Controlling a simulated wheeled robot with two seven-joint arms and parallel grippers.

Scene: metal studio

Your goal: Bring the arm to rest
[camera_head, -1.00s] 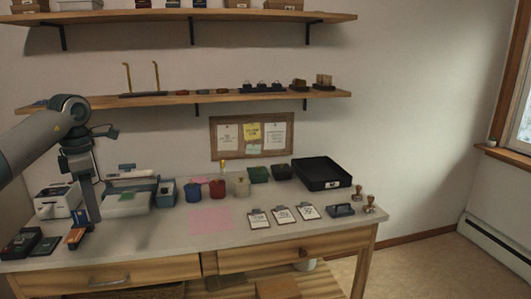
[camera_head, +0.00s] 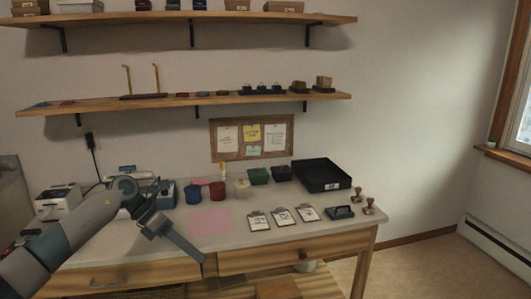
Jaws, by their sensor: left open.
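My left arm (camera_head: 75,230) comes in from the lower left and bends over the left part of the workbench (camera_head: 232,239). My left gripper (camera_head: 198,257) points down and right, with its tips in front of the bench's front edge by the drawers. It is seen side-on, its jaws are open, and nothing shows between them. My right gripper does not show.
Shelves (camera_head: 230,96) hang above. The floor at right is clear.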

